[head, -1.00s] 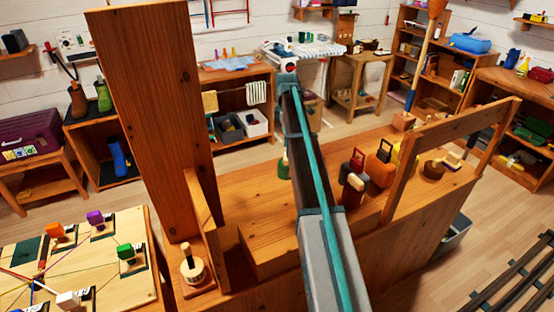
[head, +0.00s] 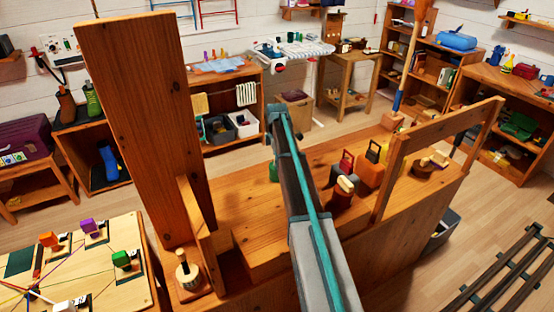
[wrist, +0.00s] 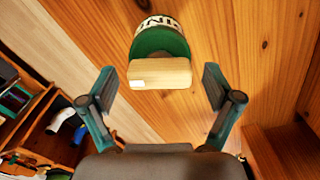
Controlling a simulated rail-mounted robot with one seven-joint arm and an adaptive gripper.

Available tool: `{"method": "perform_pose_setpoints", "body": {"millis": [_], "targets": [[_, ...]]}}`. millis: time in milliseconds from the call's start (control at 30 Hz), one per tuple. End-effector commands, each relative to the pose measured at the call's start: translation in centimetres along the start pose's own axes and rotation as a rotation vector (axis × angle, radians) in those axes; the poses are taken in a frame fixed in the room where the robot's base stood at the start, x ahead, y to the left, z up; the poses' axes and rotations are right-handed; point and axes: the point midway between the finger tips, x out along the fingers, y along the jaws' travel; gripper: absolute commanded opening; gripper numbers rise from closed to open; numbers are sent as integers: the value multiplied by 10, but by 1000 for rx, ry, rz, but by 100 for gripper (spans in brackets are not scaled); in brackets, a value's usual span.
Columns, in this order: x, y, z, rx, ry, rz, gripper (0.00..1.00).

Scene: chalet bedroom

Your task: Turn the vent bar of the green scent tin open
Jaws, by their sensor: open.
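The green scent tin (wrist: 160,42) is at the top middle of the wrist view, with a pale wooden vent bar (wrist: 160,73) lying crosswise on its near side. The bar has a small white patch at its left end. My gripper (wrist: 158,82) is open, with one finger to the left of the bar and one to the right, both apart from it. In the head view only a sliver of the green tin (head: 274,172) shows beside my arm, on the wooden bench (head: 240,215). My gripper is hidden behind my arm there.
Right of my arm stand a dark red tin with a wooden bar (head: 342,192), a red tin (head: 346,162) and an orange tin (head: 370,172). A tall wooden post (head: 140,120) stands left. A pale peg (head: 187,275) is at its foot.

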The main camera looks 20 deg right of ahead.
Motion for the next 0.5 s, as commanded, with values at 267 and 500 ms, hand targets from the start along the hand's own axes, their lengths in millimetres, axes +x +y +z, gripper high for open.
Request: {"method": "perform_pose_setpoints", "body": {"millis": [267,500], "targets": [[0,0,0,0,0,0,51],[0,0,0,2,0,-1,29]]}}
